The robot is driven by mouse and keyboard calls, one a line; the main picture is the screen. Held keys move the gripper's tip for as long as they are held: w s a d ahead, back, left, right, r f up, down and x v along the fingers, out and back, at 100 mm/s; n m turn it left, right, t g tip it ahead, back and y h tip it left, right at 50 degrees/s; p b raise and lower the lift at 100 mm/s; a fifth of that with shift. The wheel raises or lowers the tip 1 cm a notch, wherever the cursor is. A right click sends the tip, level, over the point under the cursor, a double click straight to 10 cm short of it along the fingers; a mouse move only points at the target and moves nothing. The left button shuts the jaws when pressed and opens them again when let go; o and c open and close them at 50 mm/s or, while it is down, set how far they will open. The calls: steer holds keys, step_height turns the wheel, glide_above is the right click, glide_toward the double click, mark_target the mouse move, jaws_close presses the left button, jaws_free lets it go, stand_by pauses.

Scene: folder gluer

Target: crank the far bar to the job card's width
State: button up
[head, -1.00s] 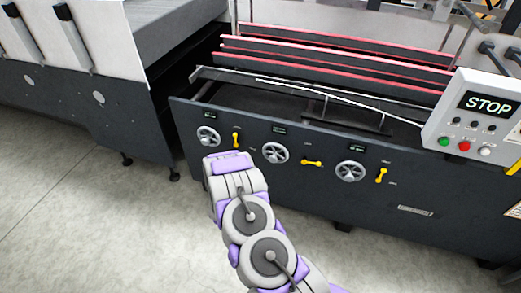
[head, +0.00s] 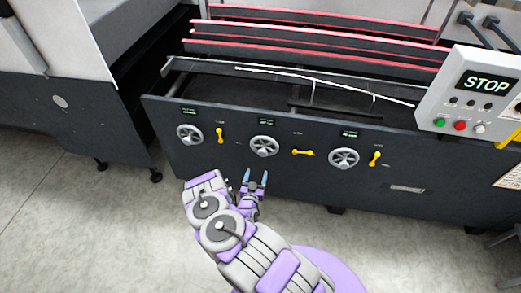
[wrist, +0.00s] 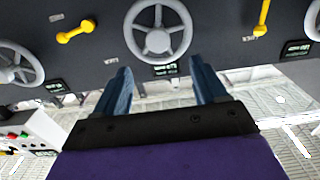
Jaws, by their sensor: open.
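Three grey handwheels line the dark front panel: left (head: 189,134), middle (head: 263,146) and right (head: 343,158). Each has a small display above it, too small to read. My gripper (head: 254,178) is open and empty, in front of and below the middle wheel. In the wrist view, which looks upside down, the middle wheel (wrist: 158,30) lies beyond the open fingers (wrist: 162,88), apart from them. Red-edged bars (head: 320,45) run across the machine behind the panel. A pale card (head: 508,172) shows at the right edge, unreadable, so I cannot tell whether it is the job card.
Yellow levers stand beside the wheels: left (head: 220,135) and right (head: 375,158) near upright, middle (head: 302,153) near level. A control box (head: 470,95) reads STOP, with green, red and white buttons. Another machine (head: 70,110) stands at the left. The floor in front is clear.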

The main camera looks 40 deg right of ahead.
mark_target(263, 149)
steer(key=b+x, duration=0.1)
steer(key=x, duration=1.2)
steer(key=shift+w+d, duration=0.1)
steer(key=shift+d, duration=0.05)
steer(key=shift+w+d+f, duration=0.15)
steer(key=shift+w+d, duration=0.35)
steer(key=shift+d, duration=0.4)
steer(key=shift+a, duration=0.15)
steer(key=shift+c, duration=0.2)
steer(key=shift+c, duration=0.8)
jaws_close()
